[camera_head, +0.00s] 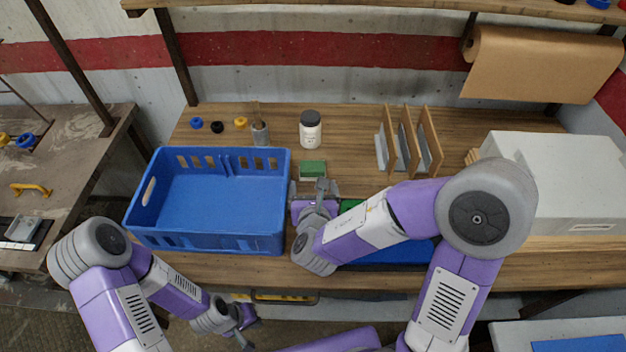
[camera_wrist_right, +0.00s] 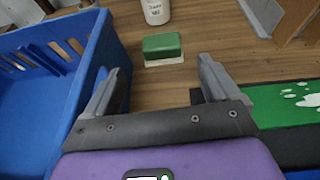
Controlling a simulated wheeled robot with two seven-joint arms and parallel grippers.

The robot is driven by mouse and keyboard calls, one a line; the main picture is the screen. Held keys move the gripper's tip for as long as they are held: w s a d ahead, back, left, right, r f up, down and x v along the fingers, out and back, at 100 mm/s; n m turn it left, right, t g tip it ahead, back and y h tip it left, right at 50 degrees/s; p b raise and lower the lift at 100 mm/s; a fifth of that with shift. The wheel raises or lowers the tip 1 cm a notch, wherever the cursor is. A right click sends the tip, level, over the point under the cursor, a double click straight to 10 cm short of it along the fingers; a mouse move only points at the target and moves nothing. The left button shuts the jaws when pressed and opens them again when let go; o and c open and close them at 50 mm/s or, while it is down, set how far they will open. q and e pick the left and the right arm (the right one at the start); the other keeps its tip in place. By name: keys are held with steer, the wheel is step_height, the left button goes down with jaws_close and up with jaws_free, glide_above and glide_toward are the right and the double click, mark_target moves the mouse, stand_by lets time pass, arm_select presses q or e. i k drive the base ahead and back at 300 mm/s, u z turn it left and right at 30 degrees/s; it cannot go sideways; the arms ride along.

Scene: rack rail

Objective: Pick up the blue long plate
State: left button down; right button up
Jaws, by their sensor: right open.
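A flat blue piece (camera_head: 400,255) lies at the table's front, mostly hidden under my right arm; I cannot tell whether it is the blue long plate. A blue edge (camera_wrist_right: 305,174) shows at the lower right of the right wrist view. A green piece with white blotches (camera_wrist_right: 290,104) lies beside it. My right gripper (camera_head: 315,188) is open and empty between the blue crate and these pieces; its spread fingers also show in the right wrist view (camera_wrist_right: 160,75). My left gripper (camera_head: 246,326) hangs low before the table; its jaws are too small to read.
A blue crate (camera_head: 138,205) stands left of my right gripper. A green and white block (camera_head: 312,169) and a white jar (camera_head: 310,130) stand behind it. A wooden rack (camera_head: 430,150) and a grey box (camera_head: 560,180) stand right.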

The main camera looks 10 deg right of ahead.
mark_target(410, 252)
steer(key=k, duration=1)
